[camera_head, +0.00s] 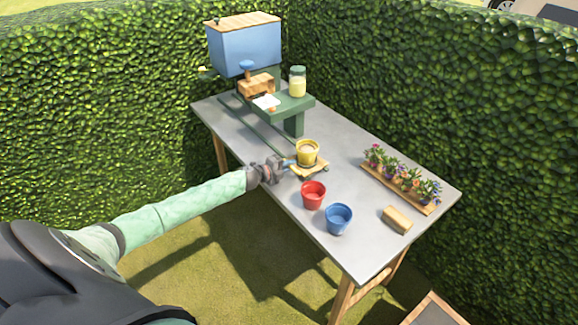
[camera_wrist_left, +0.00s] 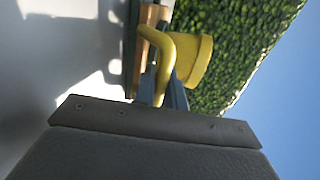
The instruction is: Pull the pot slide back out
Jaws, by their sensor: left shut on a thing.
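The pot slide (camera_head: 316,171) is a small wooden plate at the near end of the dark green rails. A yellow pot (camera_head: 307,158) stands upright on it, with something pale inside. My left gripper (camera_head: 287,164) is at the slide's left side, shut on a yellow curved handle. In the left wrist view the handle (camera_wrist_left: 168,45) is in front of the yellow pot (camera_wrist_left: 196,62), and the slide's wooden edge (camera_wrist_left: 151,16) shows beside it. The exact grip is partly hidden by the fingers. My right gripper is not in view.
A green stand (camera_head: 294,122) with a blue hopper (camera_head: 245,47) and a jar (camera_head: 297,81) is at the back. Red (camera_head: 313,194) and blue (camera_head: 339,218) pots stand near the front edge. A flower tray (camera_head: 385,184) and a tan block (camera_head: 397,219) are at right.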

